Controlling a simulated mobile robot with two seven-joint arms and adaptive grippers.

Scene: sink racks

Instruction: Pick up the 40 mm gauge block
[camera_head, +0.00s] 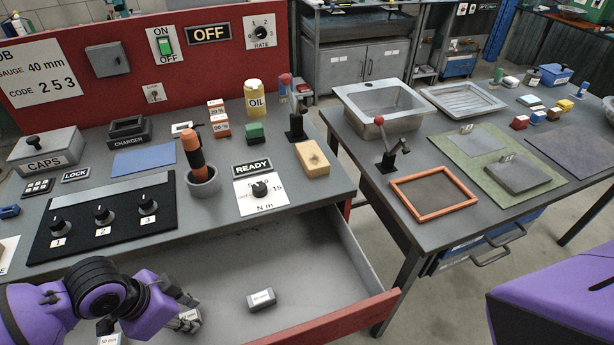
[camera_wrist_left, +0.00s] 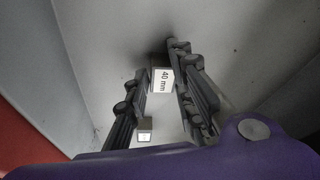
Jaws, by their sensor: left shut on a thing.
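My left gripper (camera_head: 192,322) reaches down into the open drawer from the lower left. In the left wrist view its two fingers (camera_wrist_left: 166,88) stand on either side of a small block labelled 40 mm, the 40 mm gauge block (camera_wrist_left: 162,80), and are shut on it. In the head view the gripper mostly hides this block. A second grey block (camera_head: 262,299) with a label too small to read lies on the drawer floor to the right. I cannot tell whether the held block touches the drawer floor.
The open drawer (camera_head: 345,245) has a red front (camera_head: 340,320) and bare floor around the blocks. The bench above holds a knob panel (camera_head: 105,215), a cup with an orange-handled tool (camera_head: 203,182) and a yellow block (camera_head: 312,158). A sign (camera_head: 42,73) reads gauge 40 mm.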

